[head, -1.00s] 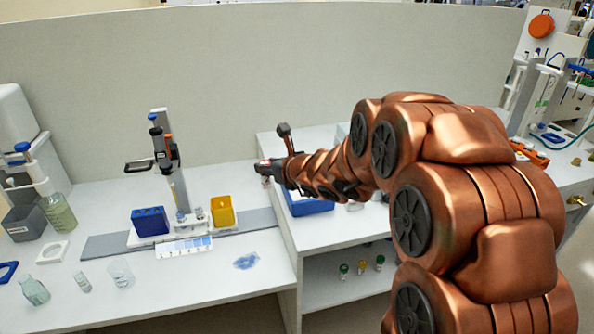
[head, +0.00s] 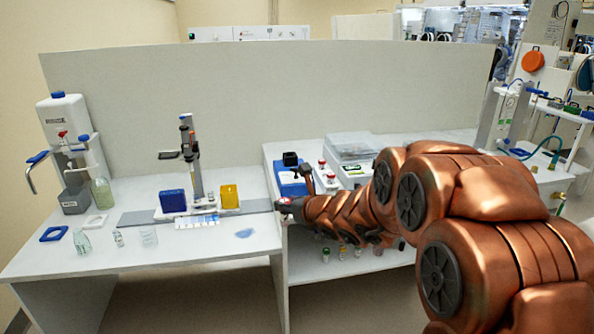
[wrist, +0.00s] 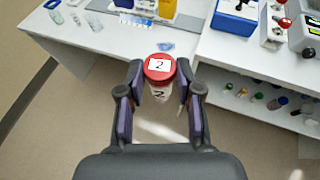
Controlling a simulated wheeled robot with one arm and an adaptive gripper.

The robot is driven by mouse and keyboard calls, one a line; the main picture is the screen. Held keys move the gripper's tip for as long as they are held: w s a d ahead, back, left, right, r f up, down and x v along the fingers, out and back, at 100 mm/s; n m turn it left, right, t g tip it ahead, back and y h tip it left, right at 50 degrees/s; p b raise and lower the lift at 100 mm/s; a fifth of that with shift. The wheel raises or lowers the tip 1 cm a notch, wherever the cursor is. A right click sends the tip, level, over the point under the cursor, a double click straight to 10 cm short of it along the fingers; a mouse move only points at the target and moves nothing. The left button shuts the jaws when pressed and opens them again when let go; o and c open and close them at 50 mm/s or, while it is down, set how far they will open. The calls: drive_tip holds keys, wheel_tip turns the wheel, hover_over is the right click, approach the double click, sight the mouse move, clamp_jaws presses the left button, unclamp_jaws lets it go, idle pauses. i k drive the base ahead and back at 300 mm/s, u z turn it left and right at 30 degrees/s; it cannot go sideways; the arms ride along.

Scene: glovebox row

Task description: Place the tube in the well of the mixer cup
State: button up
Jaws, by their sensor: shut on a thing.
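My gripper (wrist: 160,95) is shut on a tube with a red cap (wrist: 159,66) in the wrist view. The cap and the side of the tube carry a white label with a 2. The tube hangs over the floor in front of the benches, apart from any surface. In the head view my gripper (head: 287,207) is near the front edge of the right bench, and the tube is hard to make out. A blue box with a black piece on top (head: 290,160) stands on the right bench. I cannot tell whether this is the mixer with its cup.
Red-topped items (head: 325,172) and a grey device (wrist: 306,36) stand on the right bench. A shelf below holds several small vials (head: 342,252). The left bench holds a blue rack (head: 173,201), a yellow container (head: 229,196), a stand (head: 194,160) and glassware (head: 82,242).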

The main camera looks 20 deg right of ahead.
sight(290, 162)
drive_tip(key=z, duration=0.55)
drive_tip(key=i, duration=1.15)
drive_tip(key=u, duration=0.65)
drive_tip(key=i, duration=0.45)
drive_tip(key=u, duration=0.5)
